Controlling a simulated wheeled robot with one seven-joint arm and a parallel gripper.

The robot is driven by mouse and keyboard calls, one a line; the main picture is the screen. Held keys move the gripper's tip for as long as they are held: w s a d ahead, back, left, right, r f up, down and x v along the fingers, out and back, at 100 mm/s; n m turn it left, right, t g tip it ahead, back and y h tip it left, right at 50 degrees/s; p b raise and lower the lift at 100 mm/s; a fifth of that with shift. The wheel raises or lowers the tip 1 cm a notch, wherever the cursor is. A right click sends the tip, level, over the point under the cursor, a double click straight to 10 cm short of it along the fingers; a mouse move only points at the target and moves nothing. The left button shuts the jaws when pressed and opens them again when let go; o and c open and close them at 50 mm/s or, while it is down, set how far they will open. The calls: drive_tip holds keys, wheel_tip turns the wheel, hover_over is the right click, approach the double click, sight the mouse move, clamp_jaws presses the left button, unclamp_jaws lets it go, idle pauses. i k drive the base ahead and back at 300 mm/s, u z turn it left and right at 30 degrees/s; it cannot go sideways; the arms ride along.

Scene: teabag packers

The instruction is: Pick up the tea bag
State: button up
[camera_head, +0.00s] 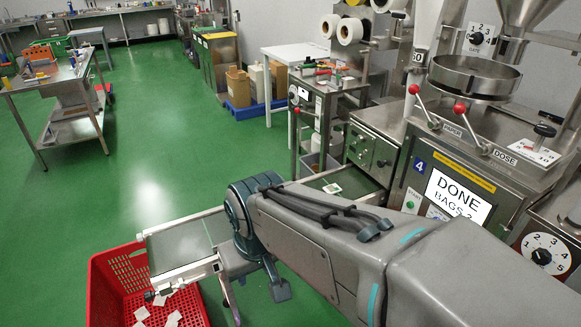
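A small white tea bag (332,188) lies on the dark conveyor belt (318,181) beside the packing machine, behind my arm. More white tea bags (172,319) lie in the red crate (110,285) at the lower left, below the belt's left end. My gripper (257,303) points down in front of the conveyor, left of and nearer than the tea bag on the belt. Its two fingers look apart, with nothing seen between them. My arm hides the middle of the belt.
The steel packing machine (440,165) with red-knobbed levers and a display reading "DONE" stands close at the right. A steel cart (60,85) stands at the left. A blue pallet (245,110) with containers is farther back. Green floor is clear at centre left.

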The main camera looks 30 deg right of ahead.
sight(333, 188)
drive_tip(key=i, duration=0.5)
drive_tip(key=z, duration=1.2)
drive_tip(key=i, duration=1)
